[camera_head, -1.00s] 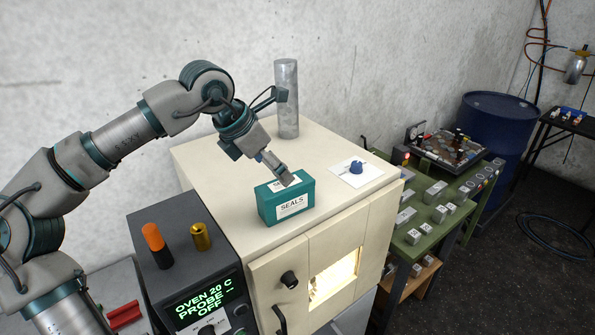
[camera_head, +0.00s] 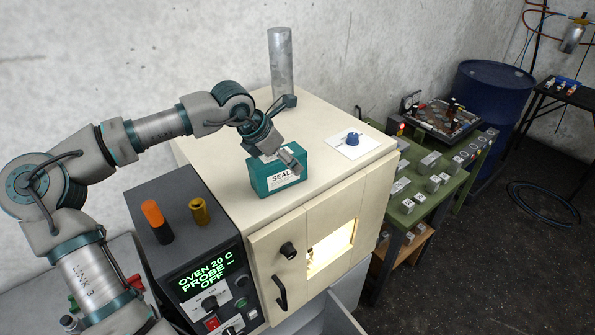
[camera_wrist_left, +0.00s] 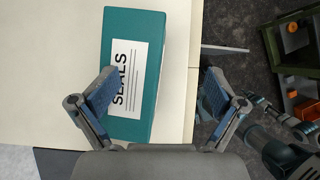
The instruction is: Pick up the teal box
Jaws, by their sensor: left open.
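The teal box (camera_head: 278,182) stands on the cream oven top near its front edge, with a white SEALS label on its side. My left gripper (camera_head: 292,160) is over the box and hides part of its top. In the left wrist view the teal box (camera_wrist_left: 148,118) lies left of centre between the spread fingers. My left gripper (camera_wrist_left: 155,90) is open there; its left finger overlaps the box's left edge, and a wide gap separates the right finger from the box. Contact cannot be told.
A metal cylinder (camera_head: 281,62) stands at the back of the oven top (camera_head: 225,150). A blue knob-like part (camera_head: 352,138) sits on a white sheet to the right. The oven's control unit (camera_head: 150,260) carries an orange-topped and a brass cylinder. A green bench (camera_head: 427,190) stands to the right.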

